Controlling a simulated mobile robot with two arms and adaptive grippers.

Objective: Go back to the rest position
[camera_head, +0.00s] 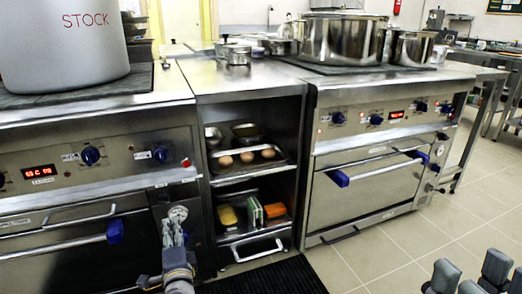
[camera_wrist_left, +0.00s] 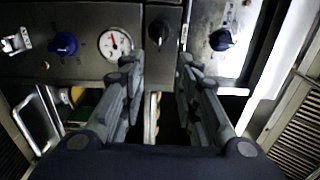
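My left gripper (camera_head: 175,238) is low in front of the left stove, near a round gauge (camera_head: 178,213) on its front panel. In the left wrist view its two fingers (camera_wrist_left: 158,78) stand apart with nothing between them, facing the panel with the gauge (camera_wrist_left: 115,44) and a black knob (camera_wrist_left: 158,31). Whether the fingertips touch the panel I cannot tell. My right gripper (camera_head: 470,277) shows only in part at the bottom right corner, over the tiled floor, away from the furniture.
A large pot marked STOCK (camera_head: 65,42) stands on the left stove (camera_head: 80,170). An open shelf unit (camera_head: 250,85) holds a tray with eggs (camera_head: 247,157) and, below, sponges (camera_head: 252,212). The right stove (camera_head: 370,185) carries metal pots (camera_head: 343,40). The floor (camera_head: 425,250) at right is clear.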

